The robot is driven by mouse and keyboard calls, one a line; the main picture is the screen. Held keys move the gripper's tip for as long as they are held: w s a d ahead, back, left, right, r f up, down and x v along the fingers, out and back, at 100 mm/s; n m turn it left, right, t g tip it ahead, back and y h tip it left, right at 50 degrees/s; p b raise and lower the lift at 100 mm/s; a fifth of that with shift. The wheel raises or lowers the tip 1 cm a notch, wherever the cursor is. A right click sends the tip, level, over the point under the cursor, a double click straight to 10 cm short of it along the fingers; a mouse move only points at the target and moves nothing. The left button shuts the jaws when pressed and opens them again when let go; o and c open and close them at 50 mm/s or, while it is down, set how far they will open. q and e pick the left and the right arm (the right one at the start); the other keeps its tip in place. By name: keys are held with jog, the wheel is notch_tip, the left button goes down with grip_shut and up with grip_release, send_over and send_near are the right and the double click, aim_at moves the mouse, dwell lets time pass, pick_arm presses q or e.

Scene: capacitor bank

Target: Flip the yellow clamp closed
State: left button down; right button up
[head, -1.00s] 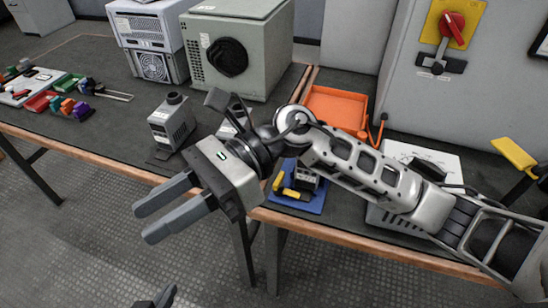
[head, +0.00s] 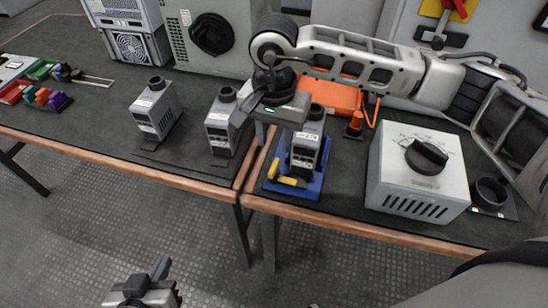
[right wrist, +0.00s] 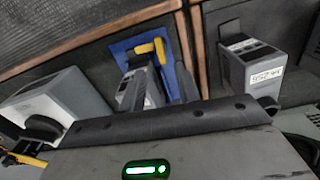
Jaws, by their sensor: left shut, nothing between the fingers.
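The yellow clamp (head: 288,181) is at the front left of a blue base (head: 311,188). It shows as a low yellow bar with a short upright piece, and also in the right wrist view (right wrist: 146,48). A grey capacitor unit (head: 305,152) stands upright on the base behind the clamp. My right gripper (right wrist: 167,78) is above and behind the base, pointing down, with its two fingers apart and seemingly empty. It does not visibly touch the clamp; its fingertips are partly hidden in the head view. My left gripper (head: 158,275) is shut and empty, low in front of the table.
Two similar grey units (head: 156,109) (head: 222,122) stand on a dark mat to the left. A grey box with a black knob (head: 418,170) stands close on the right. An orange tray (head: 335,95) lies behind my right gripper. The floor in front is clear.

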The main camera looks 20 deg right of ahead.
aim_at(274, 166)
notch_tip(274, 166, down, 8)
jog(key=shift+r, duration=0.25)
grip_shut()
